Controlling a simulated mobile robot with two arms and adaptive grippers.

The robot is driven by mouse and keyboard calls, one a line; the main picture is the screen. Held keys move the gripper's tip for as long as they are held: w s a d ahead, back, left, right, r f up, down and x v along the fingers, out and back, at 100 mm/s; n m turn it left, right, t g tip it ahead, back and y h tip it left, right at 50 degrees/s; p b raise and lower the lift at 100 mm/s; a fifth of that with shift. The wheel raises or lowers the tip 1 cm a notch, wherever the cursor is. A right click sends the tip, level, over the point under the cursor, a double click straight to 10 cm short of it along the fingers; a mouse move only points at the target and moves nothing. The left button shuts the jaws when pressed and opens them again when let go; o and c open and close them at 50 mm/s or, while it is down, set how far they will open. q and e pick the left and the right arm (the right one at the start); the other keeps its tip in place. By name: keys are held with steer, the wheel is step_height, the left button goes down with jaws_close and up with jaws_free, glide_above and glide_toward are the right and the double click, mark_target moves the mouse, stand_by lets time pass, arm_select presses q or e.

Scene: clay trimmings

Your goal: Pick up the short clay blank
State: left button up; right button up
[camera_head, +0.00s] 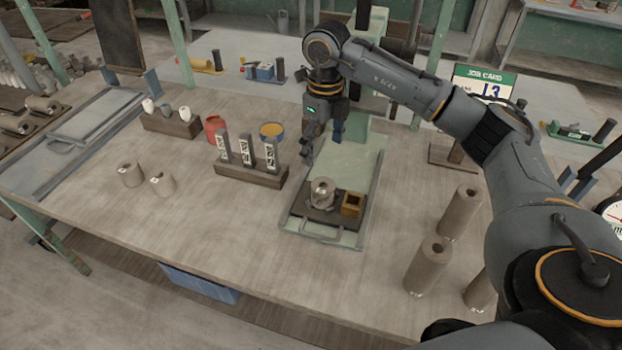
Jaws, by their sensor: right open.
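A further short cylinder (322,192) stands on a dark plate on the green tray (345,236). Several tall clay blanks stand at the right, including a rear one (460,212) and a front one (428,267). My right gripper (323,146) points down, open and empty, above the back of the green tray, behind the short cylinder and apart from it. My left gripper is out of view.
A block (250,175) with upright labelled bars, a red pot (215,128) and a yellow-topped tin (272,132) stand mid-table. A small wooden box (352,204) sits beside the cylinder. The front left table is clear.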

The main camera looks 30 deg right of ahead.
mark_target(323, 189)
steer(key=f, duration=0.2)
steer(key=f+p, duration=0.1)
steer(key=f, duration=0.4)
steer(key=shift+s+f+p, duration=0.3)
steer(key=shift+s, duration=0.05)
steer(key=shift+w+f, duration=0.2)
steer(key=shift+f, duration=0.1)
step_height(323, 189, down, 3)
steer(key=shift+s+d+r+p, duration=0.1)
steer(key=shift+s+r+p, duration=0.05)
steer(key=shift+p, duration=0.9)
step_height(323, 189, down, 2)
steer(key=shift+f, duration=0.25)
steer(key=c, duration=1.4)
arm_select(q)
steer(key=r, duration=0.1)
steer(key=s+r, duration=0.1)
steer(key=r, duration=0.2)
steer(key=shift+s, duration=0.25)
arm_select(e)
steer(key=shift+c, duration=0.2)
